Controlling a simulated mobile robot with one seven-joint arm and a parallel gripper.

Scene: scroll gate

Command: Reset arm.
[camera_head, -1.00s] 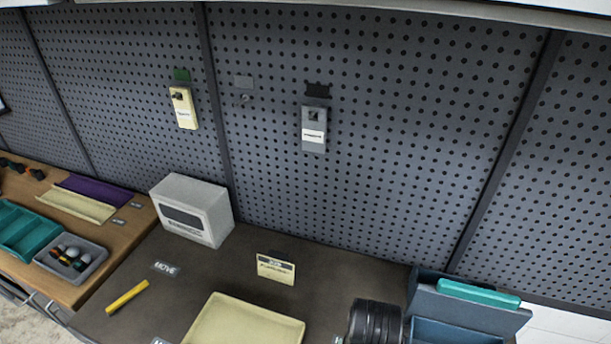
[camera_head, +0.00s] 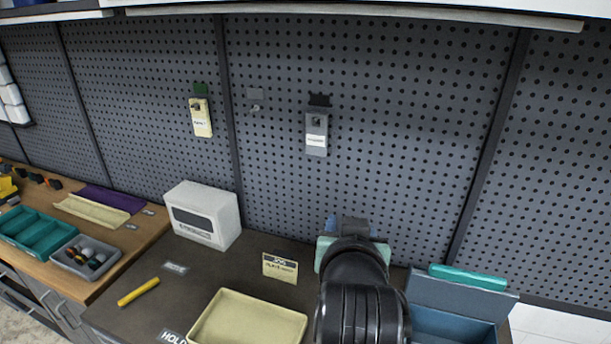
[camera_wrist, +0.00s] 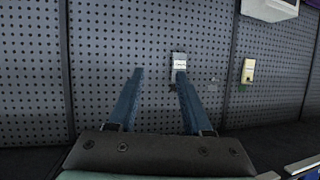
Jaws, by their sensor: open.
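My gripper (camera_wrist: 160,73) is open and empty in the wrist view, with its two blue fingers apart and pointing at the pegboard. The wrist picture is upside down compared with the head view. In the head view my gripper (camera_head: 347,226) is mostly hidden behind my black wrist, above the dark bench in front of the pegboard. A grey tagged device (camera_head: 316,132) hangs on the pegboard above it. It also shows near the right fingertip in the wrist view (camera_wrist: 179,63), and I cannot tell the gap in depth.
A cream device (camera_head: 201,117) hangs further left on the pegboard (camera_head: 420,120). A white box (camera_head: 203,214), a small sign (camera_head: 280,267), a yellow marker (camera_head: 138,291) and a cream tray (camera_head: 248,322) are on the bench. A blue bin (camera_head: 455,322) stands close right of my arm.

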